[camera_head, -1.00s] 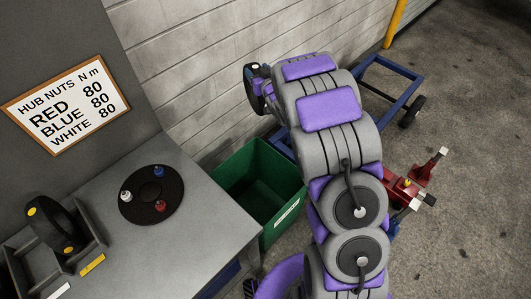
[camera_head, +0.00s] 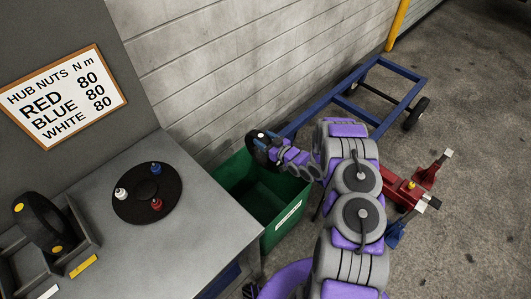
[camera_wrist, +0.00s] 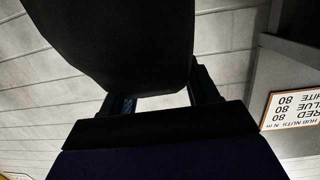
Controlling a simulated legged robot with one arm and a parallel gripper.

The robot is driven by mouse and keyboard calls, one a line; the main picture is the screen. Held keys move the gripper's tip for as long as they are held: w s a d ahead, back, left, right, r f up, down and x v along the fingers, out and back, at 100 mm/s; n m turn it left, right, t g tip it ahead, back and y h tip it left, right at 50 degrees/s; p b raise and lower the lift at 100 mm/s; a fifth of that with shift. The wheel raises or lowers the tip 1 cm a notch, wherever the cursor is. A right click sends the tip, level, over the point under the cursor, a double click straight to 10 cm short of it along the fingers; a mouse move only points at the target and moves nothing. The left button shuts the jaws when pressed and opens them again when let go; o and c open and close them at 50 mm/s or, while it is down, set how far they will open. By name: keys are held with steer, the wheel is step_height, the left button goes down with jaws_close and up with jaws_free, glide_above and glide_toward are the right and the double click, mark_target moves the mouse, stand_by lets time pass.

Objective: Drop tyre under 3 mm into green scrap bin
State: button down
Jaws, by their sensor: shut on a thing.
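A black tyre (camera_head: 257,150) is shut in my gripper (camera_head: 268,140), which is small in the head view. The tyre appears at the far edge of the green scrap bin (camera_head: 272,236), overlapping its back rim in the picture. I cannot tell its exact height over the bin. In the wrist view, the tyre (camera_wrist: 120,40) is a large dark shape between the gripper fingers (camera_wrist: 160,92). The visible inside of the bin looks empty; my arm hides part of its right side. The tread depth cannot be read.
Another black tyre (camera_head: 40,222) stands in a grey rack on the bench (camera_head: 175,235). A dark disc (camera_head: 135,205) with red, blue and white nuts lies there. A block wall (camera_head: 230,60) is behind the bin. A blue frame trolley (camera_head: 400,75) and red jack (camera_head: 410,190) stand right.

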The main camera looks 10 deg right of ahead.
steer(key=shift+n+y, duration=0.3)
steer(key=shift+y, duration=0.1)
steer(key=s+f, duration=0.1)
steer(key=f, duration=0.1)
steer(key=s+f, duration=0.1)
steer(key=f, duration=0.1)
steer(key=shift+s+f+b, duration=0.1)
steer(key=shift+s+b, duration=0.2)
steer(key=shift+f+b, duration=1.1)
steer(key=shift+f, duration=1.85)
steer(key=shift+c, duration=1)
jaws_free()
steer(key=p+v, duration=0.4)
steer(key=v, duration=1.3)
steer(key=shift+r, duration=0.15)
steer(key=shift+s, duration=0.15)
